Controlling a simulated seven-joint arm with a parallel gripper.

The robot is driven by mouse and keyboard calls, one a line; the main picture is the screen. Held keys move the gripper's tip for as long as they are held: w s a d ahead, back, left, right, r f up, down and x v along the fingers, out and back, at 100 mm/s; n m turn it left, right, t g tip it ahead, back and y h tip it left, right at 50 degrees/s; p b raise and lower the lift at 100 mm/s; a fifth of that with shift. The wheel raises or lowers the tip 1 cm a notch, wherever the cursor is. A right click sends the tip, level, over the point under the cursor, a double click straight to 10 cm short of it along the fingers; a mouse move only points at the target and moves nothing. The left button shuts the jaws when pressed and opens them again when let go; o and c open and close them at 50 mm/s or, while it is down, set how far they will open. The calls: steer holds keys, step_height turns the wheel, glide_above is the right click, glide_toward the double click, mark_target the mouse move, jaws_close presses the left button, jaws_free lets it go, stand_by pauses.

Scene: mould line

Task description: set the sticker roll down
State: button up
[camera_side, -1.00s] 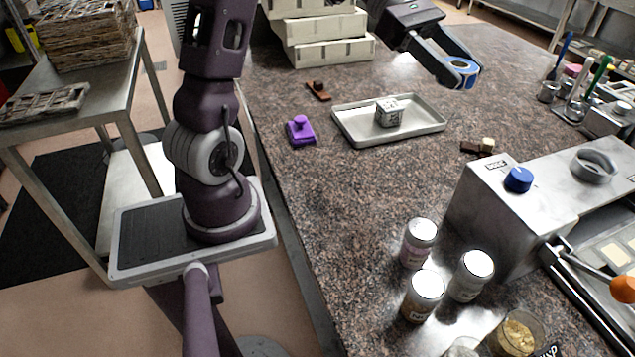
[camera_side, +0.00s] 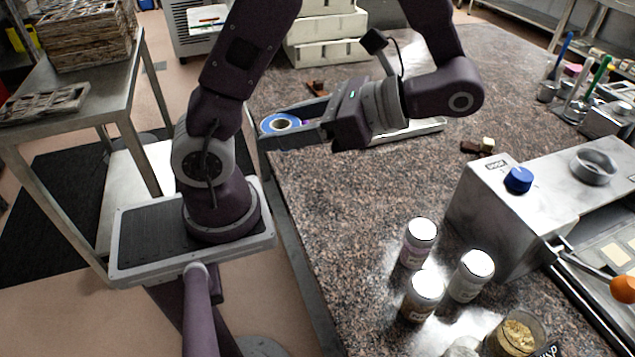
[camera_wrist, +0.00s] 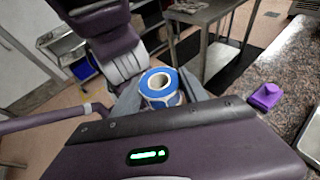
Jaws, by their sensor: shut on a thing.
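The sticker roll (camera_side: 281,123), a blue ring with a pale core, is gripped between the fingers of my gripper (camera_side: 279,122) in the side view. It appears near the counter's left edge there. In the wrist view the roll (camera_wrist: 160,99) sits upright between the two grey fingers of my gripper (camera_wrist: 160,92), held from both sides. Floor and my own arm base show behind it, with the counter to the right. I see no surface touching it from below, and its height is hard to judge.
The granite counter (camera_side: 360,200) is clear in its middle front. A purple tool (camera_wrist: 266,96) stands near the counter edge. A metal tray (camera_side: 430,127) is mostly hidden behind my gripper. Several jars (camera_side: 471,275) and a metal machine (camera_side: 510,215) stand at the right. A steel side table (camera_side: 110,85) is left.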

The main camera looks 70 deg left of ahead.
steer(key=w+a+r+m+t+y, duration=0.2)
steer(key=a+r+m+t+y, duration=0.1)
steer(key=a+m+t+y, duration=0.3)
step_height(320, 180, up, 5)
steer(key=m+t, duration=0.7)
glide_above(318, 185)
step_height(318, 185, down, 28)
steer(key=shift+r, duration=0.2)
steer(key=o, duration=1.3)
steer(key=shift+o, duration=0.2)
steer(key=shift+r, duration=0.1)
